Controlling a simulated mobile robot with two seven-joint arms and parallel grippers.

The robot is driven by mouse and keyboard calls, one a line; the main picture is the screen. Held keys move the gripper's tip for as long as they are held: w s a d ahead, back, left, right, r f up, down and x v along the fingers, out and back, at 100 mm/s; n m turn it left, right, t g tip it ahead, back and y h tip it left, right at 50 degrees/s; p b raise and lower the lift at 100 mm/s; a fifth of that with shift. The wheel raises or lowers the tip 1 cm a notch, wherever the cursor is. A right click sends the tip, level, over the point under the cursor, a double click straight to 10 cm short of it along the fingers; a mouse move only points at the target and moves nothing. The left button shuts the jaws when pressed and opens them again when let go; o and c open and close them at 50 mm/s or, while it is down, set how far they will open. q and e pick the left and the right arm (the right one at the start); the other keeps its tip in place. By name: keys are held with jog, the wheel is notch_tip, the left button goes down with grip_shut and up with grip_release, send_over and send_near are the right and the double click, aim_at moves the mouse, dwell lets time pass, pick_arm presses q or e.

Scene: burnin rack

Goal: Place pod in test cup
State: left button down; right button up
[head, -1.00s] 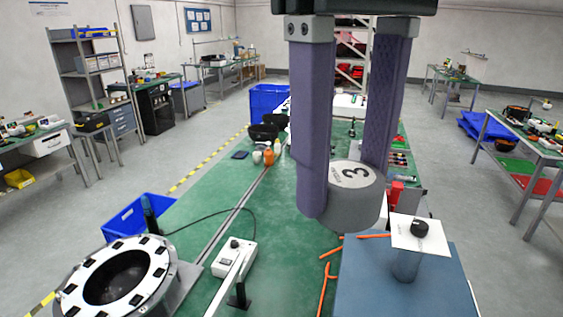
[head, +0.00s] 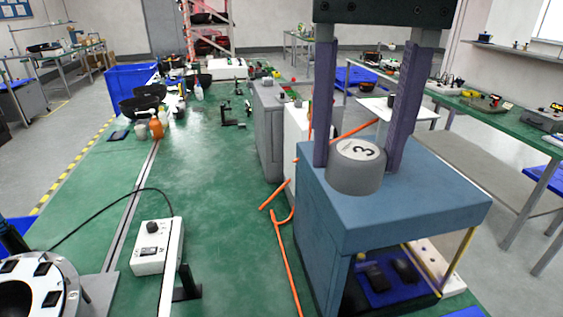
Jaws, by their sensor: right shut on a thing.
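The pod (head: 353,180) is a grey cylinder with a white top label marked 3. My right gripper (head: 358,166) has its long purple fingers on either side of the pod, shut on it, and the pod is upright. In the picture it overlaps the top of a blue box; I cannot tell the gap beneath it. A round fixture (head: 45,277) with a white ring, black pads and a dark hollow is at the lower left, cut off by the edge. It may be the test cup, but I cannot be sure. My left gripper is not in view.
The blue box (head: 430,213) has an open front. Orange cable (head: 281,240) runs beside it. Bottles, black bins and a blue crate (head: 130,80) are farther back.

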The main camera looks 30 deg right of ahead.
jog(key=d+f+m+b, duration=0.1)
jog(key=f+m+b, duration=0.2)
jog(key=f+b, duration=0.5)
jog(key=w+d+f+m+b, duration=0.1)
jog(key=f+m+b, duration=0.2)
jog(key=f, duration=2)
jog(key=w+d+f+m+b, duration=0.1)
jog(key=f+m+b, duration=0.2)
jog(key=f+b, duration=1)
jog(key=shift+d+f, duration=0.15)
jog(key=shift+f, duration=0.45)
jog(key=shift+d+f, duration=0.15)
jog(key=shift+f, duration=0.4)
jog(key=shift+f+b, duration=0.45)
jog(key=shift+f, duration=1.85)
jog(key=shift+f, duration=0.1)
jog(key=o, duration=1.3)
jog(key=shift+o, duration=0.2)
